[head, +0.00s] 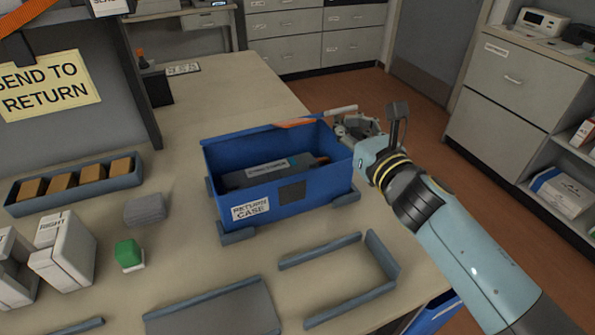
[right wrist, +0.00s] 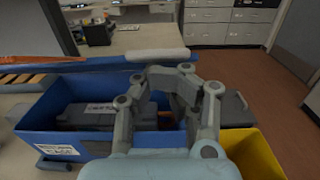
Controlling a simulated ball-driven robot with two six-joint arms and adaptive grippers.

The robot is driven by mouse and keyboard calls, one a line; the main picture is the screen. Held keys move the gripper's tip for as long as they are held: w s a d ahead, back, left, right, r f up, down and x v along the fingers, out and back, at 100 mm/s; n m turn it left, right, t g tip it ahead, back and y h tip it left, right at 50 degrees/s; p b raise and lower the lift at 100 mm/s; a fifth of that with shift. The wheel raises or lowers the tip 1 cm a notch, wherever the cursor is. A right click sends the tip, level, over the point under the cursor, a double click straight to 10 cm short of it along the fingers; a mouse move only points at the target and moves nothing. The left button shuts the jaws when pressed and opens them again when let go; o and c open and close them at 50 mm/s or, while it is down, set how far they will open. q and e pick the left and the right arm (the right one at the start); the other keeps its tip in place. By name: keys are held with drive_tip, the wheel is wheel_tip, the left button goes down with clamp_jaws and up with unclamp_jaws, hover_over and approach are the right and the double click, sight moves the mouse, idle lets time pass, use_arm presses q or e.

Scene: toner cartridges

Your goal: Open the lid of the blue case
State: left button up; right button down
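The blue case (head: 325,188) stands on the table with a "RETURN CASE" label on its front. Its top is open to view, and a dark grey cartridge (head: 270,172) lies inside. A blue panel with an orange strip (head: 295,123) rises at the case's back edge. A pale grey bar (right wrist: 158,57) shows at that panel's top in the right wrist view. My right gripper (head: 350,127) is at the case's back right corner, close to the bar. Its fingertips are bunched near the panel; whether they touch or grip it is unclear. My left gripper is out of view.
Grey raised strips (head: 340,250) lie on the table in front of the case. White boxes (head: 62,250), a green-topped item (head: 128,253) and a tray of brown boxes (head: 75,187) stand at left. A yellow bin (right wrist: 262,150) is below right in the wrist view.

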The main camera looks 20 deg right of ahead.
sight(345, 109)
drive_tip(key=shift+w+a+r+p, duration=0.1)
drive_tip(key=shift+w+r+p, duration=0.4)
drive_tip(key=shift+r, duration=0.2)
drive_tip(key=shift+w+r+p, duration=0.35)
drive_tip(key=shift+r+p, duration=0.2)
drive_tip(key=shift+r, duration=0.1)
drive_tip(key=shift+f, duration=0.1)
drive_tip(key=shift+w+a+f+b, duration=0.1)
drive_tip(key=shift+w+f+b, duration=0.4)
drive_tip(key=shift+w+b, duration=0.15)
drive_tip(key=shift+w+a+f+b, duration=0.15)
drive_tip(key=shift+w+f+b, duration=0.55)
drive_tip(key=shift+w+b, duration=0.35)
drive_tip(key=shift+w+r, duration=0.1)
drive_tip(key=shift+r, duration=0.1)
